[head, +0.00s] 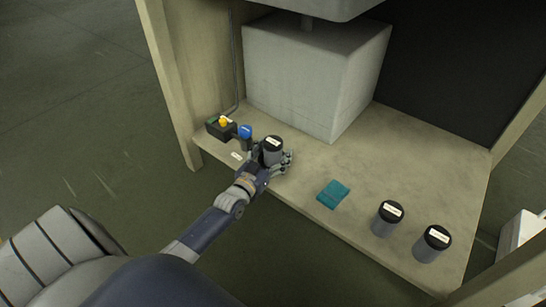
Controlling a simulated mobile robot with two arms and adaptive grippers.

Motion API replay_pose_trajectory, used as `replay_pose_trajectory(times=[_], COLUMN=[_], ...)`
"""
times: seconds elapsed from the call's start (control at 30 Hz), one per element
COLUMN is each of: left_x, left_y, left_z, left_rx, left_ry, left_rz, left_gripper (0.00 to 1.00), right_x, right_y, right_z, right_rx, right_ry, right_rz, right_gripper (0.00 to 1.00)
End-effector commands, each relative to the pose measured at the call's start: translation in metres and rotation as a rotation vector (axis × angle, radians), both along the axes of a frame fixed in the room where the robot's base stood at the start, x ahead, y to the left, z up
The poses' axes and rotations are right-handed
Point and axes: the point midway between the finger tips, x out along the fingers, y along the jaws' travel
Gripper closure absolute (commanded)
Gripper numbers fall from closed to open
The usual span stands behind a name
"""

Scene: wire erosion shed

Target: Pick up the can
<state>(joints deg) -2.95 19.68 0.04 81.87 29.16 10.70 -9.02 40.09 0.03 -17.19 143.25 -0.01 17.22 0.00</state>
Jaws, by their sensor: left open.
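A grey can with a black lid and a white label (272,145) stands on the wooden shelf, left of its middle. My left gripper (272,161) is at this can, with its fingers around the near side. The gripper is open; whether a finger touches the can is too small to tell. Two similar cans stand near the front right of the shelf, one (386,221) left of the other (430,247). My right gripper is not in view.
A blue-capped item (245,138) and a dark box with a yellow button (221,127) stand just left of the gripper. A teal cloth (333,194) lies right of it. A large pale block (310,80) stands behind.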

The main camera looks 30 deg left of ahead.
Motion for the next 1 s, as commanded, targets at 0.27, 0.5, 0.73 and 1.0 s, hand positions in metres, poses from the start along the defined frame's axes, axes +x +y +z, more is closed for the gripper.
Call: replay_pose_trajectory(times=[0.27, 0.5, 0.73, 1.0], left_x=[0.001, 0.001, 0.001, 0.001], left_y=[0.0, 0.0, 0.0, 0.0], left_z=[0.001, 0.001, 0.001, 0.013], left_rx=[0.0, 0.0, 0.0, -0.001], left_ry=[0.0, 0.0, -0.001, -0.001], left_rz=[0.0, 0.0, 0.0, 0.0], left_gripper=[0.36, 0.76, 0.76, 0.76], right_x=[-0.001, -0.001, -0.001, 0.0], right_y=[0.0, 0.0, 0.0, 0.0], right_z=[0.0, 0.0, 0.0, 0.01], right_rx=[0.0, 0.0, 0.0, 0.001], right_ry=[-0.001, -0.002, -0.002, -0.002], right_rz=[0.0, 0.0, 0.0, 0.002], right_gripper=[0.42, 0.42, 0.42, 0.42])
